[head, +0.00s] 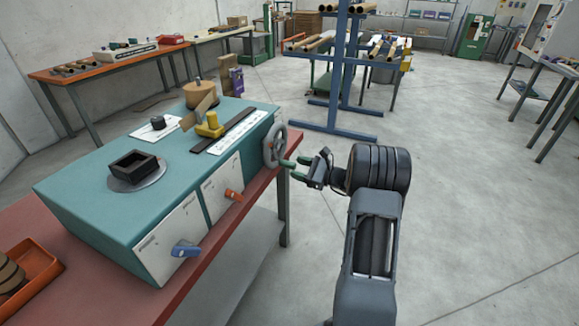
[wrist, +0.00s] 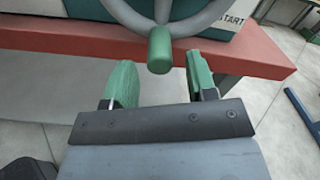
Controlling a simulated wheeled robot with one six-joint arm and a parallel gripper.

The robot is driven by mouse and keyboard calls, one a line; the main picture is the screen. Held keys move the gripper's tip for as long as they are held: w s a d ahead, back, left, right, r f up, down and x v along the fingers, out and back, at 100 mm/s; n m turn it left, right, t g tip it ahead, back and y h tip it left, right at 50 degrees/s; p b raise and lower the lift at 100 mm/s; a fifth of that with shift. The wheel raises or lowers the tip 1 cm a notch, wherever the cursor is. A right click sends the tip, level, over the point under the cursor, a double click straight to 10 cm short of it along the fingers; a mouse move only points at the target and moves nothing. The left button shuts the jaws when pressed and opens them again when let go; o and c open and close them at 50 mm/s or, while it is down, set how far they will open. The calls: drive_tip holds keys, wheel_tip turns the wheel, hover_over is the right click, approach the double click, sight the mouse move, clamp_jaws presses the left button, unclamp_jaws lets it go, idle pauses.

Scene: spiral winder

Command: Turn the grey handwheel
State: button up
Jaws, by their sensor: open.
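The grey handwheel (head: 275,146) is mounted on the right end of the teal winder (head: 90,195). In the wrist view the lower part of its rim (wrist: 187,22) shows at the top, with a green handle knob (wrist: 160,50) at its lowest visible part. My gripper (head: 296,168) is just right of the wheel in the head view. In the wrist view my gripper (wrist: 162,84) is open, with one green finger on each side below the knob. The knob lies ahead of the gap between the fingers. Nothing is held. The top of the wheel is outside the wrist view.
The winder stands on a red-topped bench (head: 225,232), whose edge (wrist: 60,38) runs just under the wheel. An orange lever (head: 233,195) and a blue lever (head: 185,248) stick out from the front panels. A blue rack (head: 345,70) stands behind.

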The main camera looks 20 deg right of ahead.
sight(290, 165)
drive_tip(key=shift+x, duration=1.75)
drive_tip(key=shift+c, duration=0.5)
clamp_jaws()
